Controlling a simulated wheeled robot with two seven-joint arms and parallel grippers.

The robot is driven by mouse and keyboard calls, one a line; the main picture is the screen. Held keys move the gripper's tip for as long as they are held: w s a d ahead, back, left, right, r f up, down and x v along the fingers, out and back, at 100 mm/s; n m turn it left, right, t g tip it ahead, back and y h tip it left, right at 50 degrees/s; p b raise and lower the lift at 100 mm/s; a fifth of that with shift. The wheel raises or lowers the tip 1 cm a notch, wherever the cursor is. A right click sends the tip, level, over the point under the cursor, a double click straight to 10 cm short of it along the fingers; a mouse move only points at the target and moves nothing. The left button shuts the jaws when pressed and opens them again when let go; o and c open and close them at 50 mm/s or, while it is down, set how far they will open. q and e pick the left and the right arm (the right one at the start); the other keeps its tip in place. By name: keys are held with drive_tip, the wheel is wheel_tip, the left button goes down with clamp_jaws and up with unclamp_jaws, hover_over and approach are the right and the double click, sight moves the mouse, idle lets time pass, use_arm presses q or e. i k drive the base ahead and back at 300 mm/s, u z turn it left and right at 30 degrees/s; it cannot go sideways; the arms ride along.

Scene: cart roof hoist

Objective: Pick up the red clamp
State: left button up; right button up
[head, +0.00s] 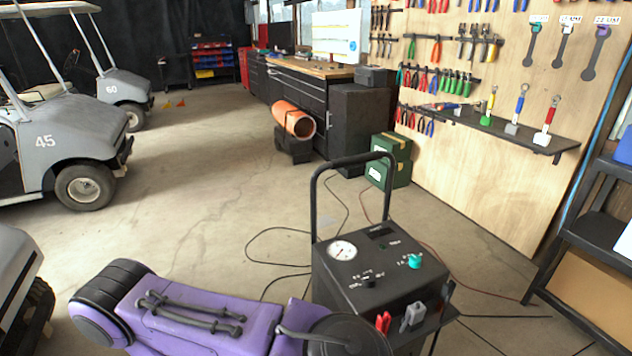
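A small red clamp (383,322) sits at the front edge of a black wheeled charger unit (378,265), low in the head view. A grey clamp (412,316) is just to its right, at the unit's side ledge. The lower part of the red clamp is hard to make out. A purple and black arm of mine comes in from the lower left and reaches across in front of the unit, left of the red clamp. Neither of my grippers shows in this view.
The charger's tall black handle (314,205) rises behind its panel. A dark rack (590,215) stands at the right. A green box (390,160) is by the tool wall.

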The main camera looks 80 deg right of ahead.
sight(383, 326)
drive_tip(key=i, duration=0.4)
drive_tip(key=z, duration=3.05)
